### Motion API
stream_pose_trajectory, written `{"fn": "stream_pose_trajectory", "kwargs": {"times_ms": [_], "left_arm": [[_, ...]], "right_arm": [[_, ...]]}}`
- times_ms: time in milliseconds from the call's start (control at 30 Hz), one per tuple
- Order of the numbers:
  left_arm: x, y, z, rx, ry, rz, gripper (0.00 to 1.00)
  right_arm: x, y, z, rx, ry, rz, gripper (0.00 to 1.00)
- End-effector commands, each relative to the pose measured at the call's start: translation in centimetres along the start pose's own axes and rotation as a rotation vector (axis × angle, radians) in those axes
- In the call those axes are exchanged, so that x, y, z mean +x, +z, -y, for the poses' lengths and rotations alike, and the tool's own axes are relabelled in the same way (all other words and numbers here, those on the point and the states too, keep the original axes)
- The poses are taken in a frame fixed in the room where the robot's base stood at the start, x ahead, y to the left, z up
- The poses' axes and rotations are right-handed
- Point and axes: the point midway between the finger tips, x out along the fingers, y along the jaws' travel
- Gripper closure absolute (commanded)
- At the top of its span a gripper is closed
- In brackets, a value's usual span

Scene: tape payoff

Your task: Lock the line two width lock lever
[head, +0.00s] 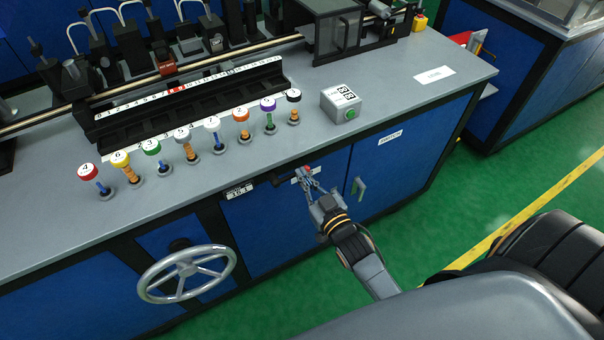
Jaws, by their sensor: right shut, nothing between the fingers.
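My right gripper (309,180) is in front of the blue cabinet front, just below the bench top's front edge. Its fingers are shut with nothing between them, and a small red spot shows at the tips. A white label and part of a dark bar (279,180) are right beside the fingertips; whether they touch is not clear. I cannot tell which part is the line two width lock lever; no label here is readable enough. My left gripper is out of view.
A silver handwheel (187,273) stands out from the cabinet at lower left. Several numbered, coloured-top knobs (212,135) line the grey bench top (400,95), with a grey box with a green button (342,104) to their right. The green floor (430,235) is open at right.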

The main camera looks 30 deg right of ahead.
Motion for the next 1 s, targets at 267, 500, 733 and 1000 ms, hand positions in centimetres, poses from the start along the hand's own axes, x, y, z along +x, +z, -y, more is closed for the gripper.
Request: {"fn": "stream_pose_trajectory", "kwargs": {"times_ms": [267, 500, 733, 1000], "left_arm": [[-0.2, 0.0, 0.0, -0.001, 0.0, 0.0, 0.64], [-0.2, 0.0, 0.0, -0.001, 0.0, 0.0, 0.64], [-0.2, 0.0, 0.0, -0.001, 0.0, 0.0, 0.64], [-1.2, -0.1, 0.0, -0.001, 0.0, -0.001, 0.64]], "right_arm": [[0.0, 0.5, -0.1, 0.084, 0.0, 0.0, 1.0], [0.0, 0.6, -0.1, 0.098, 0.0, 0.0, 1.0], [0.0, 0.6, -0.1, 0.098, 0.0, 0.0, 1.0], [0.3, -0.5, -0.2, 0.097, -0.001, -0.001, 1.0]]}}
